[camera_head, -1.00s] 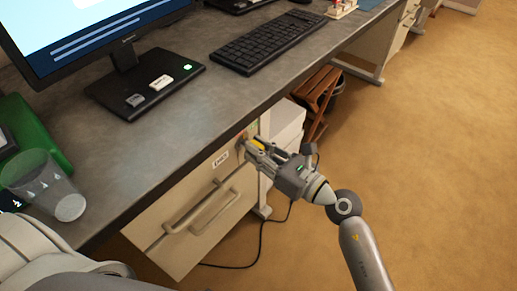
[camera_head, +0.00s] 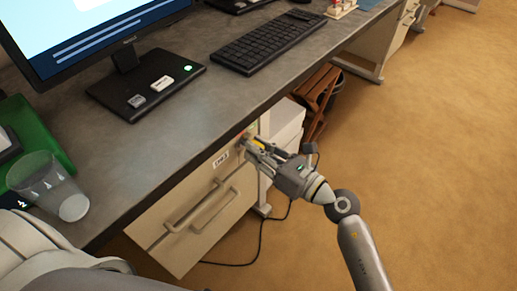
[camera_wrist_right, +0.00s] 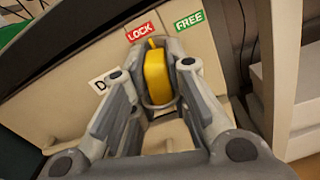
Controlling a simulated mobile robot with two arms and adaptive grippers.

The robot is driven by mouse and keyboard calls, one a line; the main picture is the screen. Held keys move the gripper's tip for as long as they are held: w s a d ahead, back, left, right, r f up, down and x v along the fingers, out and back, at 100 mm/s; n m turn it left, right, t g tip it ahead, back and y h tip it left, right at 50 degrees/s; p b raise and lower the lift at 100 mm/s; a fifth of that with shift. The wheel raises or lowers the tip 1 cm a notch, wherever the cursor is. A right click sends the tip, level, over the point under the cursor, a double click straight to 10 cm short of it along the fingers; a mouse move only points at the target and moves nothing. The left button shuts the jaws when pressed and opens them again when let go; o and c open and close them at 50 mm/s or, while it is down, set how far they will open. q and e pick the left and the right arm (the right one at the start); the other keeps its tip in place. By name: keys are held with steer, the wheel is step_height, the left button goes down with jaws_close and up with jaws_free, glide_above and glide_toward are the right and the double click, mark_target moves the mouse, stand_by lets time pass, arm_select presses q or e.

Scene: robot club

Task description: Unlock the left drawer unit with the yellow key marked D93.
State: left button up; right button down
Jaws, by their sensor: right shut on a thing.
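The left drawer unit (camera_head: 178,253) is pale, with bar handles, and stands under the desk. Its front has a red LOCK label (camera_wrist_right: 140,32), a green FREE label (camera_wrist_right: 190,20) and a white plate (camera_wrist_right: 99,84), partly hidden, on which a D shows. My right gripper (camera_head: 254,146) is at the top right of this front, its fingers shut on the yellow key (camera_wrist_right: 157,76). The key's narrow top end is between the two labels, nearer LOCK. The fingers hide the lock, so I cannot tell how deep the key sits. The marking on the key is not readable. My left gripper is out of view.
The grey desk top (camera_head: 165,140) overhangs the drawer front close to my right gripper. It carries a keyboard (camera_head: 263,42), a monitor (camera_head: 90,25), a clear cup (camera_head: 48,185) and a green tray (camera_head: 45,135). A cable (camera_head: 255,252) lies on the floor. The carpet at right is open.

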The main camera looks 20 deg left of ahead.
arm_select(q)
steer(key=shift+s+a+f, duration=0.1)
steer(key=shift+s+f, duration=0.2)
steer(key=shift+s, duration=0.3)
arm_select(e)
steer(key=shift+m, duration=0.3)
arm_select(q)
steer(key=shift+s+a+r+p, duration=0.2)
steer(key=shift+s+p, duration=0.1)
steer(key=shift+p, duration=0.45)
arm_select(e)
steer(key=shift+m, duration=0.5)
steer(key=shift+m+p, duration=0.8)
steer(key=shift+p, duration=0.05)
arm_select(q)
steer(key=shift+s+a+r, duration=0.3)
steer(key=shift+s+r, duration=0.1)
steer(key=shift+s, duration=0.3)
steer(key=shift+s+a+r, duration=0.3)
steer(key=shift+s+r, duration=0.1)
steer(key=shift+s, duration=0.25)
arm_select(e)
steer(key=shift+m, duration=0.4)
